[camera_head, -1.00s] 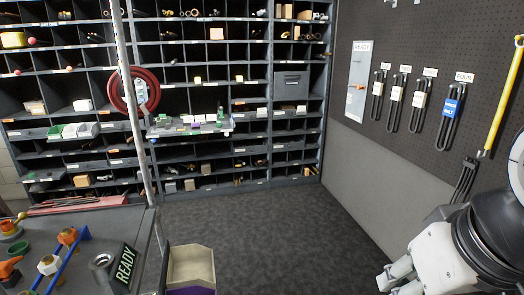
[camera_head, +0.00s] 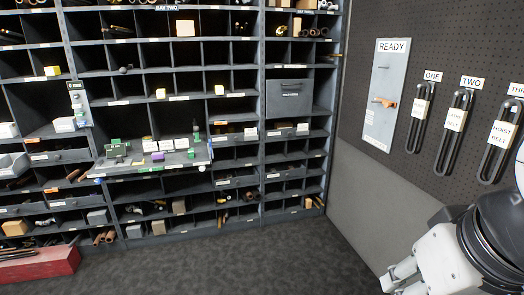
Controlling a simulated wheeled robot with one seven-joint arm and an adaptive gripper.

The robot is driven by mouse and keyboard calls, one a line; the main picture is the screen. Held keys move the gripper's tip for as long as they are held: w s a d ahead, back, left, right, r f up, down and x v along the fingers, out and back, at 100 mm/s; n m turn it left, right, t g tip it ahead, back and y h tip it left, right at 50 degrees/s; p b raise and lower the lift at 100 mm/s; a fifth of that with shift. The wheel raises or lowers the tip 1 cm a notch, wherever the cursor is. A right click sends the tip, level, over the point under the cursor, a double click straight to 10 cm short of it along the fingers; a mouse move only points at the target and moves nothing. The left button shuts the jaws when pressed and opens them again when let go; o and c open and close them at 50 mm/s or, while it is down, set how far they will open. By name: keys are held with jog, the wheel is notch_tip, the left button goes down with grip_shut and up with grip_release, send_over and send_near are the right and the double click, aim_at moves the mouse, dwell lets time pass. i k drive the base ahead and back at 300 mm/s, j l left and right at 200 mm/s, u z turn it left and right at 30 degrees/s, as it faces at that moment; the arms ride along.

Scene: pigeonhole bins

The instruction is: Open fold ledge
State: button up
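A grey closed front panel (camera_head: 290,97) fills one bay of the pigeonhole bins, right of centre. It has a slot-like mark near its top and a label too small to read surely. Further left, a flat shelf (camera_head: 135,170) juts out level from the bins with small green, white and purple items on it. I cannot tell from the labels which of the two is called the fold ledge. My gripper (camera_head: 394,283) is at the lower right, well in front of the bins and apart from both. Its fingers are partly cut off, and their opening is unclear.
A dark pegboard wall (camera_head: 420,150) on the right carries a READY panel (camera_head: 383,95) and hanging black straps (camera_head: 455,130). A red box (camera_head: 40,267) lies at lower left. The grey floor (camera_head: 250,260) before the bins is clear.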

aim_at(290, 97)
jog(key=i, duration=2)
jog(key=i+j+z, duration=0.1)
jog(key=i+z, duration=0.3)
jog(key=i, duration=0.2)
jog(key=i+j+z, duration=0.35)
jog(key=i, duration=0.2)
jog(key=i+j+z, duration=0.4)
jog(key=i+j, duration=0.05)
jog(key=i, duration=0.1)
